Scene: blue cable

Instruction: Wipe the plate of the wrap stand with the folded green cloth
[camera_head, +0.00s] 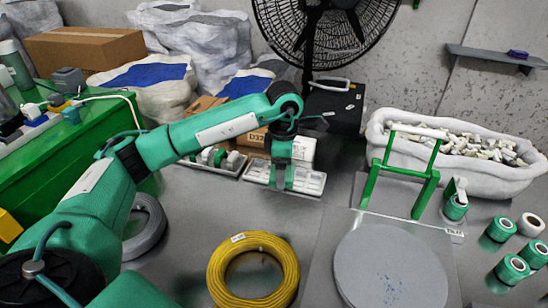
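The wrap stand has a green upright frame (415,170) with a pale roller across its top. Its round grey plate (388,264) lies flat in front, with a scatter of small blue specks near its middle. My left arm reaches in from the left. Its gripper (282,184) points down at a shallow light-coloured tray (314,184) near the middle of the view. The fingers are small and partly merge with the tray, so I cannot tell whether they hold anything. I cannot make out the folded green cloth. My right gripper is not in view.
A yellow cable coil (253,241) lies left of the plate. A white sack of scraps (463,148) is behind the frame. Another tray (218,158) holds several small items. A black fan (325,30) stands at the back.

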